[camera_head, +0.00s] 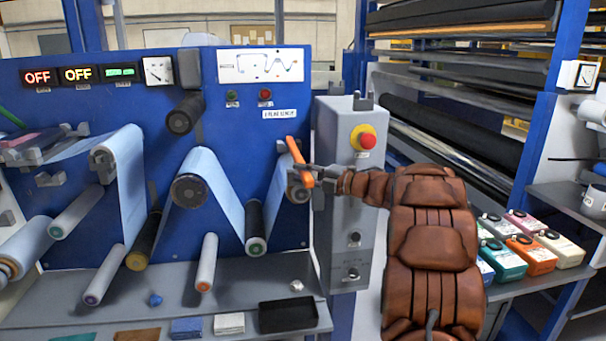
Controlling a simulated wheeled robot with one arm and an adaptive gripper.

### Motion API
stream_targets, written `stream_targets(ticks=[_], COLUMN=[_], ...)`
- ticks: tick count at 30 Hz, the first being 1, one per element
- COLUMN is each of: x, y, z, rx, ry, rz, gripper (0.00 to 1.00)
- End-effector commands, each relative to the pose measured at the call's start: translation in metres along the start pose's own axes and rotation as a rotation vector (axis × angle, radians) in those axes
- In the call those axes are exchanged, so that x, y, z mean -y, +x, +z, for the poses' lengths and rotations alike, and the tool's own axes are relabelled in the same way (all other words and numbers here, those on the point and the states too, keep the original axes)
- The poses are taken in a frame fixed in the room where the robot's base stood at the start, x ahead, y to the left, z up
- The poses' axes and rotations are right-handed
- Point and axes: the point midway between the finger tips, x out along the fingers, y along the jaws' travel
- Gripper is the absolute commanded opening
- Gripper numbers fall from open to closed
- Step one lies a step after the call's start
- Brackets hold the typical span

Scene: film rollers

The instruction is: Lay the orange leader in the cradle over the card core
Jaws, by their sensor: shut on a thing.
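The orange leader (298,160) is a narrow bar-like strip, tilted with its upper end leaning left. My gripper (306,182) is small in view and shut on the leader near its lower end. The leader is in front of the rightmost roller (297,194), which has a grey and brownish end and the pale blue web (279,182) running up to it. Whether leader and roller touch is unclear. I cannot make out the cradle or the card core for certain; the gripper and leader partly cover this spot.
The blue machine panel (240,125) carries several rollers, including a dark one (185,114) above. A grey control box with a red stop button (363,138) stands just right of my gripper. A black tray (288,316) lies on the shelf below. Colored boxes (531,254) sit at right.

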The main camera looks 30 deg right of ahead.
Motion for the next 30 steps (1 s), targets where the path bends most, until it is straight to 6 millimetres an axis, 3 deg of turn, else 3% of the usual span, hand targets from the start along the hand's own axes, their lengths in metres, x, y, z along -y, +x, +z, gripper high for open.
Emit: stream_targets(ticks=[30], x=[0.018], y=[0.0], z=[0.0], rx=[0.001], ry=[-0.001], rz=[0.002], gripper=[0.0])
